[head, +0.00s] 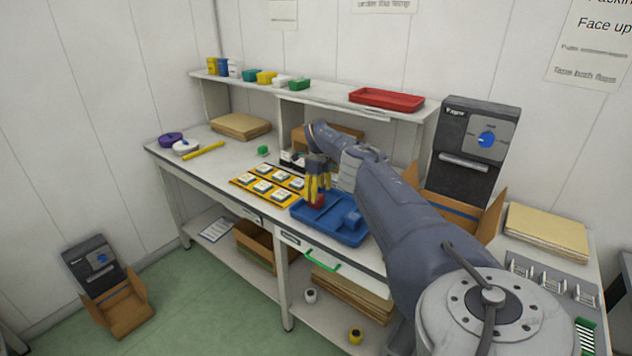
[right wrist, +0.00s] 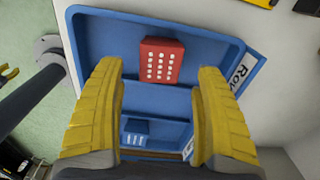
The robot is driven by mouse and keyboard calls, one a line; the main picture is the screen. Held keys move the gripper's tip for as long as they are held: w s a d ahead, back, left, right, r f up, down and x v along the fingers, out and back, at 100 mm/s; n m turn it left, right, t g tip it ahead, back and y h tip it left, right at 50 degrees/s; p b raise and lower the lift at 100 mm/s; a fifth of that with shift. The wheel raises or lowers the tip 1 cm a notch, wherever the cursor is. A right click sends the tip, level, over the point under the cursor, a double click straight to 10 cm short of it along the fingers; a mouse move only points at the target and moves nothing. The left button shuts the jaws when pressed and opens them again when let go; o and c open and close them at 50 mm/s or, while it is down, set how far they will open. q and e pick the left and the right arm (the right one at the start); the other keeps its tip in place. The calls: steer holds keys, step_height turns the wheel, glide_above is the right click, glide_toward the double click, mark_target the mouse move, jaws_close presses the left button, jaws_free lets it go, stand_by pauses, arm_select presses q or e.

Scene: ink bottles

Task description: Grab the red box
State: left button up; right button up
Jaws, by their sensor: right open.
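The red box (head: 317,202) is in the left part of the blue tray (head: 345,240) on the bench. In the right wrist view the red box (right wrist: 161,60) shows rows of white dots and lies between and just beyond the yellow fingertips. My right gripper (head: 316,188) points down over it; in its own view the right gripper (right wrist: 159,72) is open, with one finger on each side and no clear contact. Finger depth against the box is hard to judge.
A small blue container (head: 351,218) stands in the tray's right part. A yellow mat with white-topped items (head: 245,180) lies left of the tray. A dark machine (head: 468,145) stands to the right. A shelf with a red tray (head: 386,99) runs behind.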

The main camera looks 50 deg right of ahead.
mark_target(318, 196)
steer(key=shift+a+f, duration=0.1)
steer(key=shift+f, duration=1.6)
steer(key=shift+c, duration=0.5)
steer(key=c, duration=1.2)
steer(key=shift+r, duration=0.1)
